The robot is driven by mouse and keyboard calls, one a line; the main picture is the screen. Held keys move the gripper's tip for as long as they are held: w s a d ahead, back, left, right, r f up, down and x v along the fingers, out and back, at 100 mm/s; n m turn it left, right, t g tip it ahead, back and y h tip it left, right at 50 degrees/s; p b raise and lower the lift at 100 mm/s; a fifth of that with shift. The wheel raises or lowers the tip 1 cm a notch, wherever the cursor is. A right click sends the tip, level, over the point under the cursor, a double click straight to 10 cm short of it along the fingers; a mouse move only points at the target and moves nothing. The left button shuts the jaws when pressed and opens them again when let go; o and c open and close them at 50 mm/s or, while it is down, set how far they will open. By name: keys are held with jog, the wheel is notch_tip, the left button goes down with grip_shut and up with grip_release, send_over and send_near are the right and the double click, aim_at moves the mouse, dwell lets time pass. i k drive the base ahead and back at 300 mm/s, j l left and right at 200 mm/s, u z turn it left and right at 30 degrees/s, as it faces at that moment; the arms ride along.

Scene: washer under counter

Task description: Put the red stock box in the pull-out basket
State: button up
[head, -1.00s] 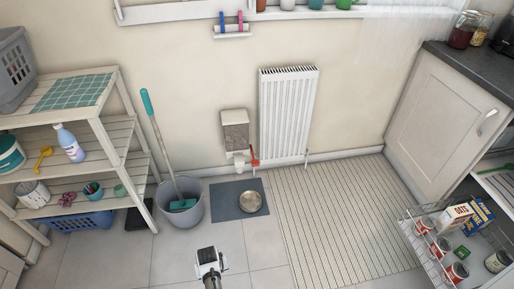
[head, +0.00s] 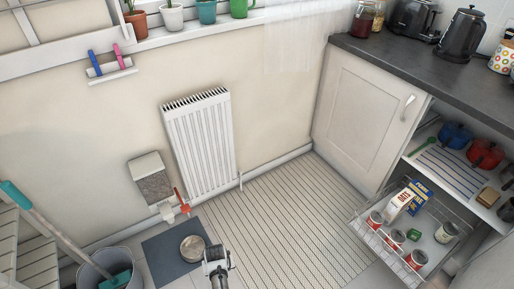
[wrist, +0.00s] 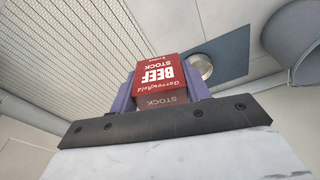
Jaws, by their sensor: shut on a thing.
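The red stock box (wrist: 165,82), labelled "BEEF STOCK", is held between the purple finger pads of my gripper (wrist: 165,92) in the wrist view. My gripper is shut on it. In the head view my gripper (head: 217,266) is at the bottom middle, above the floor, and the box is hidden there. The pull-out basket (head: 362,232) is a wire basket extended from the cupboard at the lower right, well to the right of my gripper. It holds several cans, a box of oats (head: 399,203), a blue and yellow box (head: 420,195) and a small green box (head: 413,235).
A shelf (head: 470,180) with red and blue pots is above the basket. A cupboard door (head: 360,118) stands left of it. The ribbed mat (head: 290,215) is clear. A bucket (head: 95,275), a dark mat with a metal bowl (head: 192,248) and a radiator (head: 200,145) are to the left.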

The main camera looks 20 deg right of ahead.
aim_at(429, 253)
jog(key=i+z, duration=1.1)
jog(key=z, duration=0.25)
jog(key=i+j+z, duration=0.1)
jog(key=z, duration=0.4)
jog(key=i+j+z, duration=0.1)
jog(key=i+z, duration=0.2)
jog(key=z, duration=0.2)
jog(key=i+j+z, duration=0.2)
jog(key=z, duration=0.25)
jog(key=i+j+z, duration=0.5)
jog(key=l, duration=0.1)
